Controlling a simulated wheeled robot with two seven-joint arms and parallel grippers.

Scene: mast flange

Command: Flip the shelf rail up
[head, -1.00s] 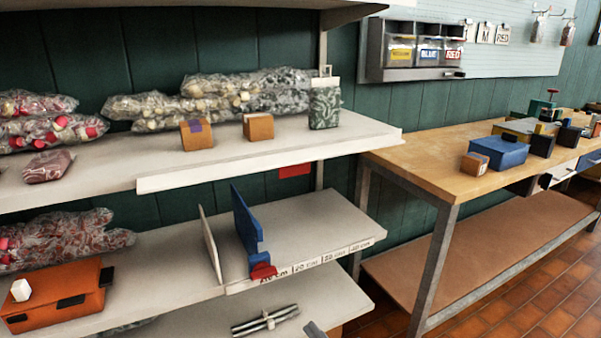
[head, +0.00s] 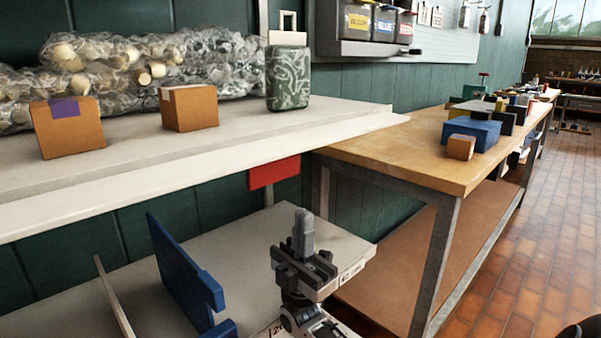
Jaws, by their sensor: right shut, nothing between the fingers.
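The shelf rail (head: 200,176) is a long pale strip along the front edge of the upper shelf (head: 130,142). It lies folded down, and none of it stands above the shelf top. A red tab (head: 275,172) hangs below the shelf near its right end. My right gripper (head: 303,226) is upright with its fingers shut and empty. In the picture it is below the rail and the red tab, in front of the lower shelf, apart from both. My left gripper is out of view.
Two cardboard boxes (head: 189,107), a green patterned canister (head: 287,78) and clear bags (head: 150,70) stand on the upper shelf. A blue divider (head: 183,275) and a thin pale panel (head: 115,300) stand on the lower shelf (head: 225,240). A wooden workbench (head: 400,150) is at right.

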